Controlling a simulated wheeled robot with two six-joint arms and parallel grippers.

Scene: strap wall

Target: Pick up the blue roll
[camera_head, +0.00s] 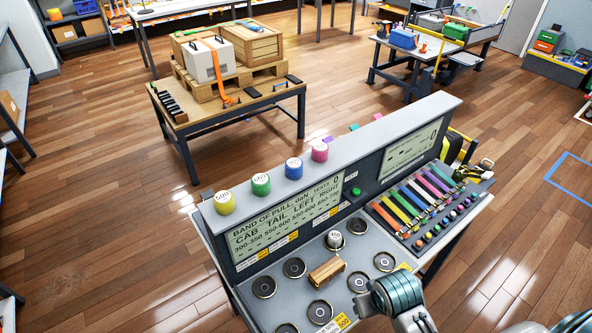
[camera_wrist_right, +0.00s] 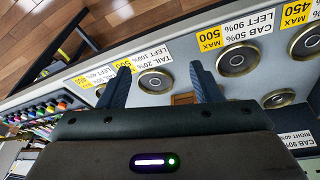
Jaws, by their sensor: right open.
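The blue roll (camera_head: 294,168) stands upright on the top ledge of the console in the head view, between a green roll (camera_head: 261,184) and a pink roll (camera_head: 320,152). My right gripper (camera_head: 368,301) is at the lower right of the head view, over the front of the console and well apart from the blue roll. In the right wrist view its two fingers (camera_wrist_right: 162,82) are spread with nothing between them, above the panel's round pads. The blue roll is not in the right wrist view. My left gripper is not in view.
A yellow roll (camera_head: 224,202) stands left of the green one. A wooden block (camera_head: 326,273) and a white-topped roll (camera_head: 335,240) are on the console panel. Colored straps (camera_head: 415,200) lie at its right. A table with crates (camera_head: 250,45) stands behind.

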